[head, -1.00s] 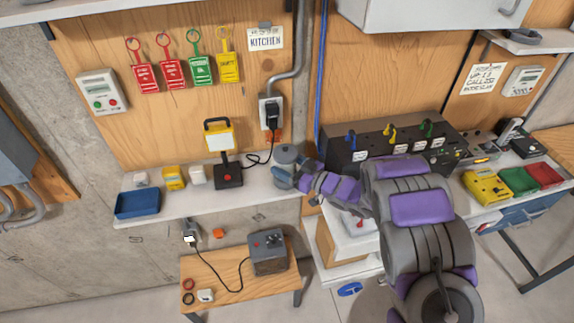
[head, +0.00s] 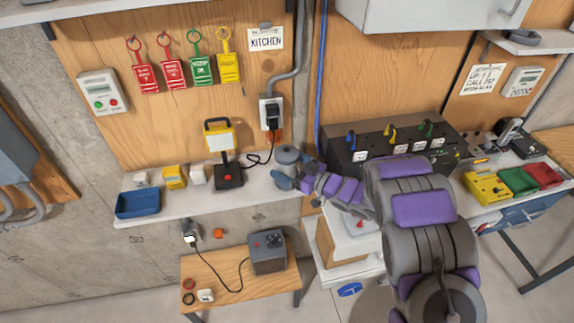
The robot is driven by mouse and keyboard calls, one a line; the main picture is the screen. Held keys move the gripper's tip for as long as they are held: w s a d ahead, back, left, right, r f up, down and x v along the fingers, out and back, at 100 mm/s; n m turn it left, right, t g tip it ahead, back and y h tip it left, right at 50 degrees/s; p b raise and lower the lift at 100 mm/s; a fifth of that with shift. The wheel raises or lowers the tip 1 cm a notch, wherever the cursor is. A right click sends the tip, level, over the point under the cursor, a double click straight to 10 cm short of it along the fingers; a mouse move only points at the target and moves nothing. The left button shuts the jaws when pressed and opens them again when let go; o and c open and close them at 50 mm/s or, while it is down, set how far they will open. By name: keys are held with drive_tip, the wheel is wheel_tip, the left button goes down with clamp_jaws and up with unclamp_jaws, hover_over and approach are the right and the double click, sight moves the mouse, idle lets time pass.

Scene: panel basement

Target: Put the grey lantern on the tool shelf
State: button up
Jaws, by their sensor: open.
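A grey, round-topped object that looks like the grey lantern (head: 288,155) stands upright at the right end of the white wall shelf (head: 262,207). My gripper (head: 296,177) is open at the lantern, with blue-grey fingers low in front of it and at its right side. The lantern's lower part is partly hidden by the fingers. The lantern looks to rest on the shelf, but its base is not clear. No label shows which surface is the tool shelf.
Left of the lantern stand a yellow work light (head: 220,138), small yellow and white items and a blue tray (head: 138,204). A cord hangs close to the lantern. Below is a wooden bench (head: 225,268) with a grey box (head: 268,252). A black switch panel (head: 345,140) stands to the right.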

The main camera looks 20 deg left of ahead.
drive_tip(key=v, duration=1.1)
drive_tip(key=shift+d, duration=0.35)
